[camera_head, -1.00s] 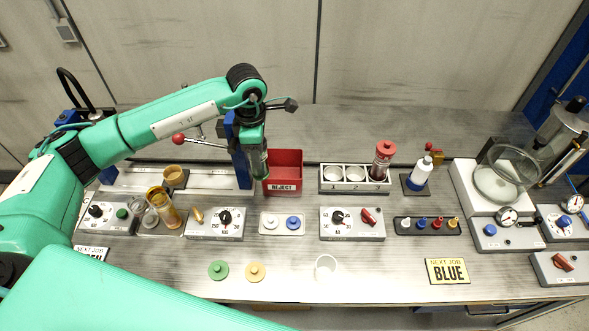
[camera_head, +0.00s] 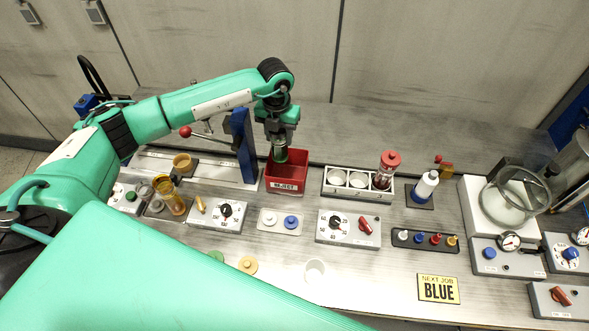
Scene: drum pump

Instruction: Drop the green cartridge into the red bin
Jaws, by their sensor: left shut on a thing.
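My left gripper (camera_head: 279,143) points down over the red bin (camera_head: 286,184), which carries a REJECT label and stands towards the back of the bench. The gripper is shut on the green cartridge (camera_head: 280,155), a dark green cylinder held upright. The cartridge is above the bin's opening, with its lower end at about the rim; I cannot tell exactly how far inside it reaches. My right gripper is not in view.
A blue press column (camera_head: 245,147) with a red-knobbed lever (camera_head: 186,131) stands close left of the bin. A white rack (camera_head: 338,188) holding a red-capped cartridge (camera_head: 387,170) stands to the right. An amber jar (camera_head: 168,195) stands at left.

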